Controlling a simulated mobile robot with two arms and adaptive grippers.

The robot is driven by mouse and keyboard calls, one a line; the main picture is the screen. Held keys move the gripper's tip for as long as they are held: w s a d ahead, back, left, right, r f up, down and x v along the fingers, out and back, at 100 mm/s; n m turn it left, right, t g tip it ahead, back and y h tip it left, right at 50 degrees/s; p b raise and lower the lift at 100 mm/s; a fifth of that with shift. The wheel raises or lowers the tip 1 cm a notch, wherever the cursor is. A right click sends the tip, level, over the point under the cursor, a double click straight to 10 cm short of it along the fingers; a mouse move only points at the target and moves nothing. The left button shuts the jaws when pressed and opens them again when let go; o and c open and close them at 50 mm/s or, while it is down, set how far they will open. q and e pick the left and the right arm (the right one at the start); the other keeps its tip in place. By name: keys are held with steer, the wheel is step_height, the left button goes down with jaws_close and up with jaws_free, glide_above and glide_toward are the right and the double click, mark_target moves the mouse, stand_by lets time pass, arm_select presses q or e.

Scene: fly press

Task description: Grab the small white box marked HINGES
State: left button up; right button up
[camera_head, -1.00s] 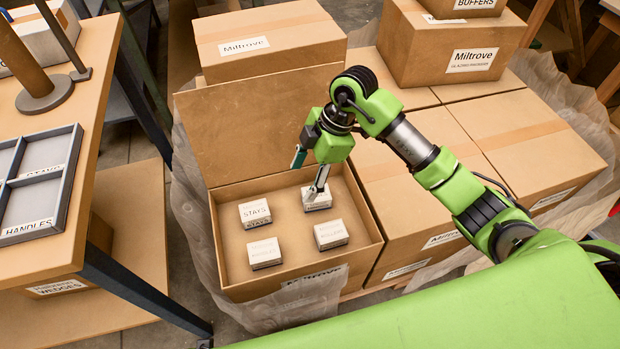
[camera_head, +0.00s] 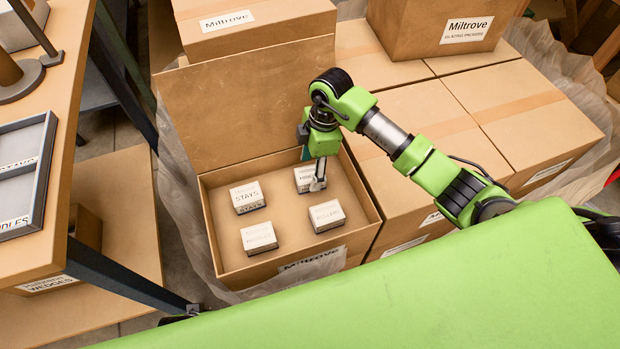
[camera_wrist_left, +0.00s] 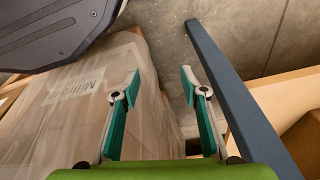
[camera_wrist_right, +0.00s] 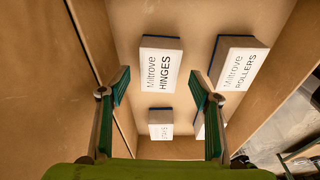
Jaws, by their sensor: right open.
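The small white box marked HINGES (camera_wrist_right: 161,70) lies label up inside the open carton, and my right wrist view shows it just ahead of and between the fingertips. In the head view the same box (camera_head: 305,181) sits at the carton's back right, partly covered by my right gripper (camera_head: 313,170). In its own wrist view the right gripper (camera_wrist_right: 159,90) is open and empty, its fingers apart on either side. My left gripper (camera_wrist_left: 160,85) is open and empty over the floor beside a plastic-wrapped carton; it does not show in the head view.
The open carton (camera_head: 372,226) also holds white boxes marked STAYS (camera_head: 248,196) and ROLLERS (camera_head: 326,215), plus another box (camera_head: 259,238) at front left. Its raised flap (camera_head: 232,115) stands behind. Closed cartons (camera_head: 435,135) adjoin on the right. A bench with a compartment tray (camera_head: 48,190) is at left.

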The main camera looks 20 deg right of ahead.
mark_target(310, 173)
steer(key=shift+a+f+b, duration=0.15)
steer(key=shift+f+b, duration=0.15)
steer(key=shift+f, duration=1.45)
arm_select(q)
steer(key=r, duration=0.1)
steer(key=w+r, duration=0.1)
steer(key=shift+r, duration=0.4)
arm_select(e)
steer(key=shift+w, duration=0.1)
steer(key=c, duration=1.4)
steer(key=shift+r, duration=0.1)
steer(key=shift+c, duration=0.2)
